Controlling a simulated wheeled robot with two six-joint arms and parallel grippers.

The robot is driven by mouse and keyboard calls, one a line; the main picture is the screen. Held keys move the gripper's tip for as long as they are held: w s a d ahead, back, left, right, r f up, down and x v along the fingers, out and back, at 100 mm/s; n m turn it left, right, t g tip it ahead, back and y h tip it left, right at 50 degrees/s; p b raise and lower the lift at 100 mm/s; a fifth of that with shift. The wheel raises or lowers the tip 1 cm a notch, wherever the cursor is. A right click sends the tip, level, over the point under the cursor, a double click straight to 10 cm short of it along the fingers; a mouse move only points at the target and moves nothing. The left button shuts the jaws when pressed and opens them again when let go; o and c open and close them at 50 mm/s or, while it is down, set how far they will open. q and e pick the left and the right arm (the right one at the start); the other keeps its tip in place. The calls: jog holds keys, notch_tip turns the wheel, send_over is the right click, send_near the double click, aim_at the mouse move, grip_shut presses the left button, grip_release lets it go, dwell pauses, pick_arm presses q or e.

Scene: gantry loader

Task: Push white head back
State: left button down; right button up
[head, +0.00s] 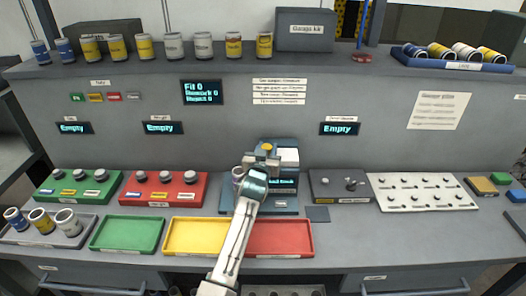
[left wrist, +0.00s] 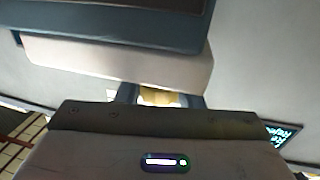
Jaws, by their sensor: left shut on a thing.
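The white head (head: 289,157) is a pale block on top of the blue machine (head: 285,208) at the middle of the bench. In the left wrist view the white head (left wrist: 120,65) is a wide block close in front of my gripper, under a blue-grey part. I cannot tell if the gripper touches it. My left gripper (head: 262,160) is at the machine, left of the white head. Its fingers (left wrist: 158,97) are shut on a small yellowish thing (left wrist: 160,97), mostly hidden by the gripper body. My arm hides part of the machine. My right gripper is not in view.
Green (head: 126,233), yellow (head: 188,237) and red (head: 280,238) trays lie along the bench front. A red block with knobs (head: 163,190) stands left of the machine. A grey block with a lever (head: 340,188) and a white panel (head: 422,193) stand right. Several cans line the shelf.

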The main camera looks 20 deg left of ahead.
pick_arm(q)
jog(key=c, duration=1.4)
grip_release()
jog(key=shift+d, duration=0.15)
jog(key=o, duration=0.3)
jog(key=shift+d, duration=0.1)
jog(key=shift+o, duration=0.5)
jog(key=shift+d, duration=0.15)
jog(key=shift+s, duration=0.3)
jog(key=s+b, duration=0.2)
jog(key=s, duration=0.8)
jog(key=shift+d+b, duration=0.3)
jog(key=shift+d, duration=0.15)
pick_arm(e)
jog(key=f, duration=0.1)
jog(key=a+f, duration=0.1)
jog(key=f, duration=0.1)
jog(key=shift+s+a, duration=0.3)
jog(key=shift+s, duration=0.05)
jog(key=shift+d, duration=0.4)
